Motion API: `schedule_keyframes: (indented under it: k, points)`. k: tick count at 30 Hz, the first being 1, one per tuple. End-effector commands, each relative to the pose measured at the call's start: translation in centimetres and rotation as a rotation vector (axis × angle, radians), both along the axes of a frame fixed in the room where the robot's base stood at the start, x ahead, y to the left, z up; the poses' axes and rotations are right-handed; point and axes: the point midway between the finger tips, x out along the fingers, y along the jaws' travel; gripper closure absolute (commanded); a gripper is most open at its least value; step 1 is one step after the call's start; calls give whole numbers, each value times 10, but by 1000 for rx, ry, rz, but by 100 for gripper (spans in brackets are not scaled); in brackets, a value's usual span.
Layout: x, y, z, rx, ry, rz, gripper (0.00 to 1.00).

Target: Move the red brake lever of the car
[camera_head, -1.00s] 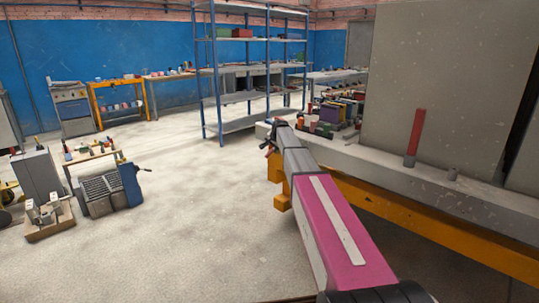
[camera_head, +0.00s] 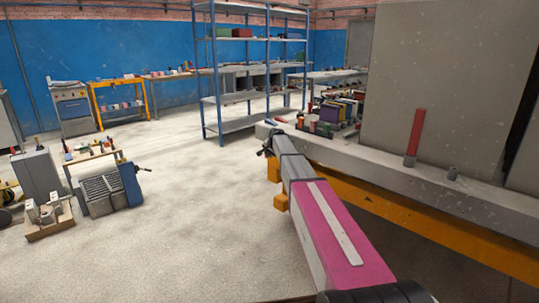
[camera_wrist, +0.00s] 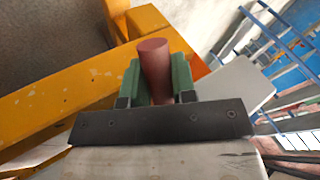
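In the wrist view a dull red round bar, which looks like the brake lever (camera_wrist: 153,62), stands between the green-padded fingers of my gripper (camera_wrist: 157,82). The pads appear to press on both its sides, and its rounded end sticks out past them. In the head view my gripper (camera_head: 266,143) is small and dark, beside the far end of the orange and grey car frame (camera_head: 400,206). The lever in its grip cannot be made out there. A separate red upright bar (camera_head: 415,132) stands on the grey ledge at the right, apart from my gripper.
A grey panel (camera_head: 440,80) rises behind the ledge. Several small coloured items (camera_head: 335,112) sit on the ledge's far end. A blue shelf rack (camera_head: 217,100) stands behind. The floor left of my arm is clear up to a small grey and blue machine (camera_head: 110,190).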

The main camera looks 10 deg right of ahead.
Motion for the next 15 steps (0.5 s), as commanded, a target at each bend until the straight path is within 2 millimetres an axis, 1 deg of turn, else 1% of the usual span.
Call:
schedule_keyframes:
  k: [8,15]
  points:
    - [-1,1,4,32,22,-1,100]
    - [-3,4,16,144,104,-2,100]
